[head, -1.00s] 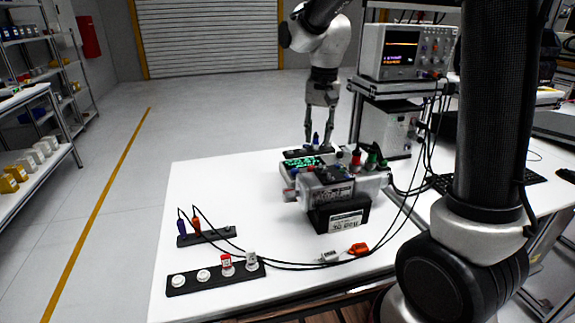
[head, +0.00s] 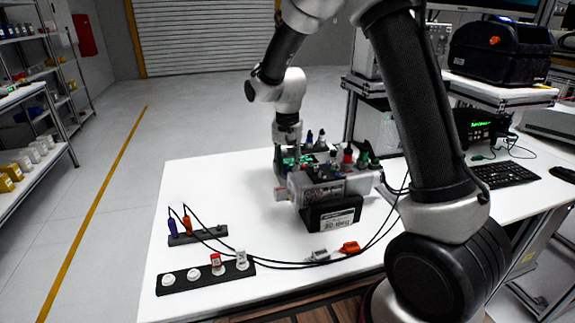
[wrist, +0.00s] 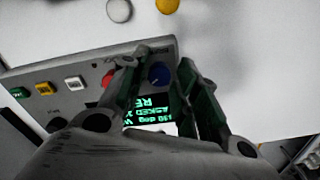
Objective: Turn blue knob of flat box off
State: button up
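The flat box (wrist: 60,72) shows in the wrist view as a grey panel with a lit green-text display (wrist: 148,112). Its blue knob (wrist: 159,75) is at the right of the panel, beside a red button partly covered by a finger. My gripper (wrist: 158,72) has its two fingers apart, one on each side of the blue knob; I cannot tell whether either touches it. In the head view my gripper (head: 287,150) is down at the box behind the grey instrument, where the box is mostly hidden.
A grey instrument (head: 335,187) with coloured terminals stands just in front. A black strip with knobs (head: 205,276) lies front left.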

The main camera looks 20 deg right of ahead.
jog(key=shift+c, duration=0.5)
grip_shut()
jog(key=shift+n, duration=0.4)
jog(key=n, duration=0.5)
jog(key=shift+n, duration=0.3)
jog(key=n, duration=0.5)
jog(key=shift+n, duration=0.3)
jog(key=shift+o, duration=0.5)
grip_release()
